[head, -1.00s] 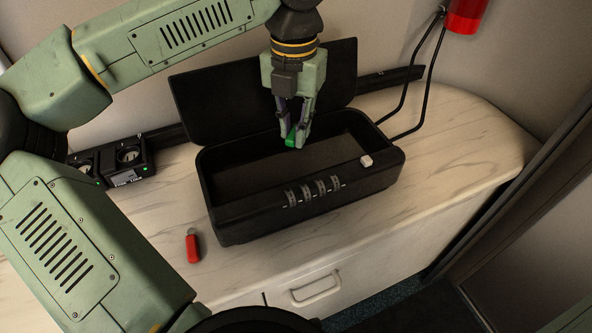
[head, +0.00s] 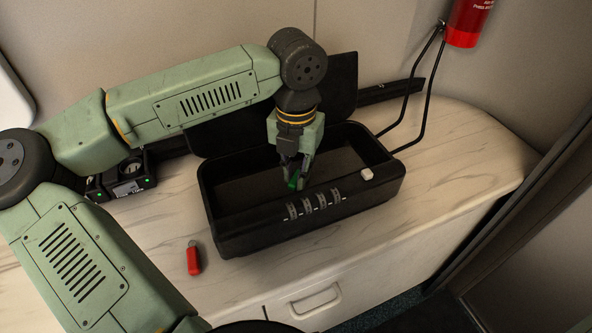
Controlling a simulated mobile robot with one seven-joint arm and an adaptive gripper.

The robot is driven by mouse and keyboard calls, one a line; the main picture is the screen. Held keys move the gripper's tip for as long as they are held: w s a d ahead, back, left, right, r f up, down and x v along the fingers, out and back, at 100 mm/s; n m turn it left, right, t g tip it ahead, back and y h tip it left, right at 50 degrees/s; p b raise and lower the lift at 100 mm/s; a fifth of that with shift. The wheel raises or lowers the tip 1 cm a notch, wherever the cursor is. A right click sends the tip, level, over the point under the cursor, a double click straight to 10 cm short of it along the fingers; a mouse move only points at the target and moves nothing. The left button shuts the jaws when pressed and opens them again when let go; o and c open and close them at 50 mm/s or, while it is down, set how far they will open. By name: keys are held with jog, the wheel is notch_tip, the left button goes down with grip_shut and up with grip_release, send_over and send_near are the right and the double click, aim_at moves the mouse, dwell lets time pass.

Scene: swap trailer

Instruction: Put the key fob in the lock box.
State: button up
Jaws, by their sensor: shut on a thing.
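The black lock box (head: 240,238) stands open on the counter, its lid (head: 340,92) raised at the back and its front bearing several number dials. My gripper (head: 298,184) points down inside the box opening, near the front wall. It is shut on a small green key fob (head: 293,182), mostly hidden between the fingers. I cannot tell whether the green fob touches the box floor. A red key fob (head: 193,259) with a small ring end lies on the counter, left of the box and apart from it.
A black charger unit (head: 128,180) with round wells and green lights sits at the left by the wall. Black tubing and a red fire extinguisher (head: 467,22) are at the back right. The marble-look counter (head: 455,165) is clear right of the box.

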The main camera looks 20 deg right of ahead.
jog(key=o, duration=0.8)
jog(key=shift+o, duration=0.2)
notch_tip(320, 180, up, 12)
jog(key=shift+r, duration=0.15)
